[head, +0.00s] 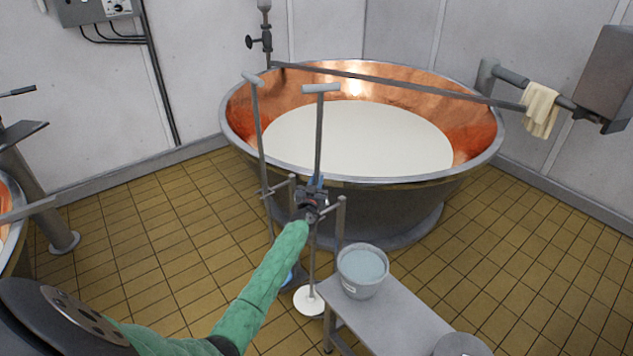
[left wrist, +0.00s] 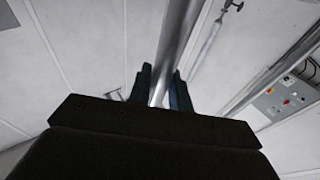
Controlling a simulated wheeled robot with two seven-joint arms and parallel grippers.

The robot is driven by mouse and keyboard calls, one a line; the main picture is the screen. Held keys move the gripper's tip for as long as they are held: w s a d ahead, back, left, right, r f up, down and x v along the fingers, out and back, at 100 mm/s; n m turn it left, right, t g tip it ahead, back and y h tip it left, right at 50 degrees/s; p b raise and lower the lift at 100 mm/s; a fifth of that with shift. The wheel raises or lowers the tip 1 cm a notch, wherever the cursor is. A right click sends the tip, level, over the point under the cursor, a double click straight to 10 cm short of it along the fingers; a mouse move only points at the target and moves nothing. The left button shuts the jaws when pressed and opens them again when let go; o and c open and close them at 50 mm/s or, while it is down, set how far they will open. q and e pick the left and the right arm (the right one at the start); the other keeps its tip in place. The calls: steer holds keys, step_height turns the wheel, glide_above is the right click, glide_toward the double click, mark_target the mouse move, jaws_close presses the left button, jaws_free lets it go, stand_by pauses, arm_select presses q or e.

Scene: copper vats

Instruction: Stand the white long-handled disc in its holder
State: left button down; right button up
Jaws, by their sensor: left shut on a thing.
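The white disc (head: 309,301) hangs low at the bottom end of its long grey handle (head: 319,130), which is nearly upright with a T-shaped grip on top. My left gripper (head: 313,193) is shut around the handle at about mid-height. In the left wrist view the handle (left wrist: 176,45) runs up between my two fingers (left wrist: 160,88). Grey posts with short side arms (head: 341,212), which look like the holder, stand beside my gripper at the bench end. My gripper hides where the handle passes them. I cannot tell if the disc touches the floor.
A second long-handled tool (head: 258,130) stands just left, with a blue end partly hidden low down. A bench (head: 395,318) with a grey bucket (head: 362,270) is at right. Behind is a large copper vat (head: 375,175) of white liquid.

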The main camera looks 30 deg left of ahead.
arm_select(q)
steer(key=shift+r, duration=0.15)
steer(key=c, duration=1.2)
jaws_free()
steer(key=shift+s+d+f, duration=0.1)
steer(key=shift+s+f, duration=0.1)
steer(key=shift+f, duration=0.05)
steer(key=b+v, duration=0.1)
steer(key=v, duration=0.5)
steer(key=shift+s, duration=0.1)
steer(key=shift+s+d+b, duration=0.15)
steer(key=shift+s+b, duration=0.15)
steer(key=shift+s, duration=0.25)
arm_select(e)
steer(key=shift+w+a+r, duration=0.3)
steer(key=shift+w+r, duration=0.15)
steer(key=shift+r, duration=0.15)
steer(key=shift+w+a+r, duration=0.3)
steer(key=shift+w+r, duration=0.2)
steer(key=shift+r, duration=0.15)
steer(key=shift+w+a+r, duration=0.3)
steer(key=shift+w+r, duration=0.15)
steer(key=shift+r, duration=0.15)
